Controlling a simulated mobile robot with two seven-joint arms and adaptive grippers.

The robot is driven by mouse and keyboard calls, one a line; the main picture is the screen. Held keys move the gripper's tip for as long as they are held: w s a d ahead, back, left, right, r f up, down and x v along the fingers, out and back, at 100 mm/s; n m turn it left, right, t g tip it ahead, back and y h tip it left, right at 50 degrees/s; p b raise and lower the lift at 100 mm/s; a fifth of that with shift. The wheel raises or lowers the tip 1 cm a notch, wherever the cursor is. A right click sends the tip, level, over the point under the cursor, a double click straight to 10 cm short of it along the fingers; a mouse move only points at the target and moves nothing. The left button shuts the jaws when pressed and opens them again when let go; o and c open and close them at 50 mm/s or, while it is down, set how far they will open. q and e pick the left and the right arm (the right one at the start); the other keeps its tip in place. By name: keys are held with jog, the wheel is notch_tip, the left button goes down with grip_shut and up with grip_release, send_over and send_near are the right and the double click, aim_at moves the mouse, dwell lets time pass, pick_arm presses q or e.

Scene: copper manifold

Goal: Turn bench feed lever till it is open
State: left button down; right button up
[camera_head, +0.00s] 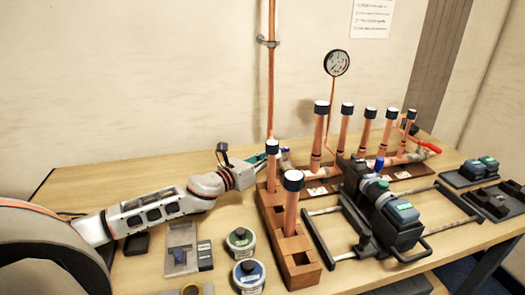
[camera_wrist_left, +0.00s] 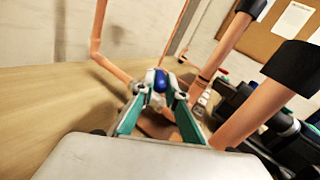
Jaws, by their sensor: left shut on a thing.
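A small blue-ended lever (camera_head: 284,150) stands at the left end of the copper manifold (camera_head: 330,172). My left gripper (camera_head: 272,155) reaches it from the left, low over the bench, partly hidden behind a capped copper tube. In the left wrist view, the teal fingers of my left gripper (camera_wrist_left: 160,92) are closed on the blue lever (camera_wrist_left: 160,79), with its blue end between the fingertips. The lever's exact angle to the pipe is hard to tell. A red lever (camera_head: 432,147) is at the manifold's right end. My right gripper is not in view.
A brown block rack (camera_head: 299,262) with capped copper tubes stands just right of my left gripper. A dark clamp device (camera_head: 385,205) with rails is further right. Round tins (camera_head: 249,273) and a grey fixture (camera_head: 181,250) lie in front. A pressure gauge (camera_head: 336,63) rises behind.

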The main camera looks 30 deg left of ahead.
pick_arm(q)
jog(key=shift+f, duration=0.1)
dwell(0.3)
jog(key=c, duration=2)
grip_release()
jog(key=shift+v, duration=6.05)
jog(key=shift+d, duration=0.15)
